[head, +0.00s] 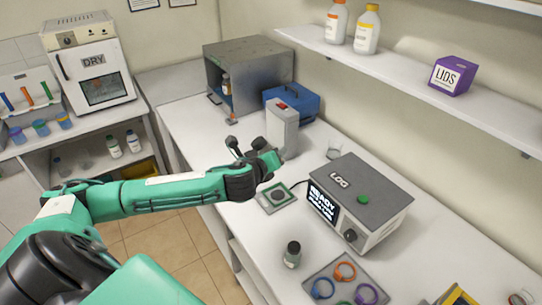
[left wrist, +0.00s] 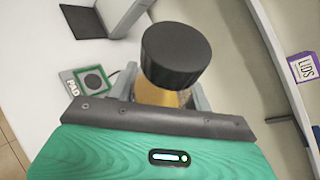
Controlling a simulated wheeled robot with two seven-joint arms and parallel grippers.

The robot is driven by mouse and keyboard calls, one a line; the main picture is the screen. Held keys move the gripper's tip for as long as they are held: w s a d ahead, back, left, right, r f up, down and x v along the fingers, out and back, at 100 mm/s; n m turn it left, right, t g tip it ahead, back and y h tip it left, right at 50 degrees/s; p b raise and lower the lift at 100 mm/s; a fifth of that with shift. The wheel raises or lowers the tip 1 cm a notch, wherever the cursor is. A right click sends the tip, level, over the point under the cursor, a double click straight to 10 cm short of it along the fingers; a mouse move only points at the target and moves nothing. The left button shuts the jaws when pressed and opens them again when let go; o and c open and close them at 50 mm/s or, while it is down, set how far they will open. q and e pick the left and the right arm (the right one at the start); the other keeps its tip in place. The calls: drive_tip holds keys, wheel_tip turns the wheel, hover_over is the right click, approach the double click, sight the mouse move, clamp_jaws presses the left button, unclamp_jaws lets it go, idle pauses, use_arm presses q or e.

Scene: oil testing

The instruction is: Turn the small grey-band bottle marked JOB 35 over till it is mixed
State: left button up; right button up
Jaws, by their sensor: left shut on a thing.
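My left gripper (left wrist: 168,97) is shut on a small bottle (left wrist: 160,95) with a ribbed black cap (left wrist: 176,54) and an amber body. The jaws stand on both sides of the body, and the cap points away from the palm. No band or job label on it can be read in the left wrist view. The pad also shows in the left wrist view (left wrist: 72,87). My right gripper is not in view.
A grey LOG device (head: 362,190) with a READY screen stands right of the pad. Another black-capped bottle (head: 292,258) stands on the bench in front. A tray (head: 317,277) holds coloured rings. A tall grey-white device (head: 282,128) stands behind the gripper.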

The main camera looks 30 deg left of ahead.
use_arm(q)
drive_tip(key=m+g+y, duration=0.1)
drive_tip(key=m, duration=0.1)
drive_tip(key=shift+w+r+m, duration=0.1)
drive_tip(key=shift+m, duration=0.2)
drive_tip(key=shift+m+g+y, duration=0.3)
drive_tip(key=shift+m+y, duration=0.6)
drive_tip(key=shift+m, duration=0.1)
